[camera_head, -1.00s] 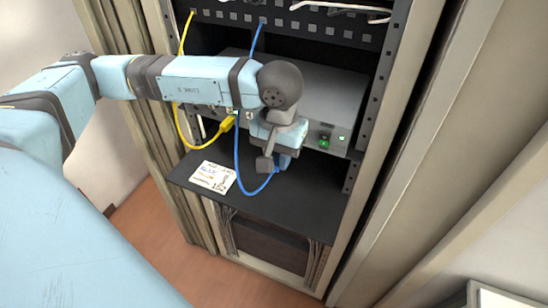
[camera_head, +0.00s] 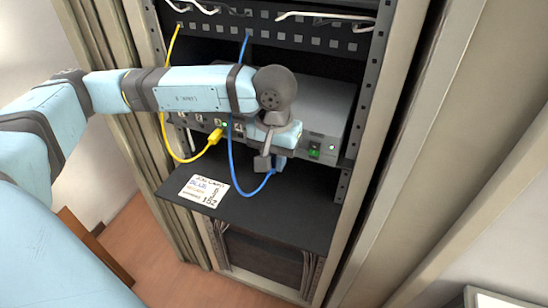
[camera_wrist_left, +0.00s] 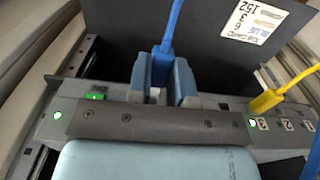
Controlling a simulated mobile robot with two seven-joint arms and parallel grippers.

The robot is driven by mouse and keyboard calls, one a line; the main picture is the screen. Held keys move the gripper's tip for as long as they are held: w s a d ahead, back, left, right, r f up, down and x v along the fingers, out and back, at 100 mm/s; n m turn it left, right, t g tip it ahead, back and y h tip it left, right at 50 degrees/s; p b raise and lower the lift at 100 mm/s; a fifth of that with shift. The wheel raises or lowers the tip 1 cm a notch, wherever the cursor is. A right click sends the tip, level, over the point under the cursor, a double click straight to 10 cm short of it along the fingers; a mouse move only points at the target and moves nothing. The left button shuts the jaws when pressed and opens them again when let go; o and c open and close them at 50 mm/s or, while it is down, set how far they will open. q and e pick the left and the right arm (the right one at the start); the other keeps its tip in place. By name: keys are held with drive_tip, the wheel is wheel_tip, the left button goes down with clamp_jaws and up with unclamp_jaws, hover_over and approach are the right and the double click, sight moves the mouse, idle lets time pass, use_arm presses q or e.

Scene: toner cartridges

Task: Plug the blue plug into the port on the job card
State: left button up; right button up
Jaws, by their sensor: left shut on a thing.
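My left gripper (camera_head: 270,166) is shut on the blue plug, in front of the grey box's front face and above the black shelf. In the left wrist view the blue plug (camera_wrist_left: 161,66) is between the two blue fingers, with its cable leading away. The blue cable (camera_head: 231,160) hangs in a loop from the panel above. The job card (camera_head: 203,191) lies on the shelf; "BLUE" is readable, and it also shows upside down in the wrist view (camera_wrist_left: 262,18). Numbered ports (camera_wrist_left: 288,125) line the box's front; my gripper hides part of it. My right gripper is not in view.
A yellow plug (camera_head: 215,136) sits at a port left of my gripper, its cable looping down. A lit green switch (camera_head: 314,152) is on the box's right side. The black shelf (camera_head: 290,215) is clear at right. Rack posts stand on both sides.

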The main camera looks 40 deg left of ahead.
use_arm(q)
drive_tip(key=shift+b, duration=0.95)
idle(0.8)
drive_tip(key=shift+w+a+b, duration=0.15)
drive_tip(key=shift+w+b, duration=0.3)
drive_tip(key=shift+b, duration=0.05)
idle(0.7)
drive_tip(key=shift+w+b, duration=0.2)
drive_tip(key=shift+b, duration=0.2)
idle(0.3)
drive_tip(key=shift+w+a+b, duration=0.25)
drive_tip(key=shift+w+b, duration=0.2)
drive_tip(key=shift+w, duration=0.5)
idle(0.9)
drive_tip(key=shift+w+a+r, duration=0.15)
drive_tip(key=shift+w+r, duration=0.1)
idle(0.6)
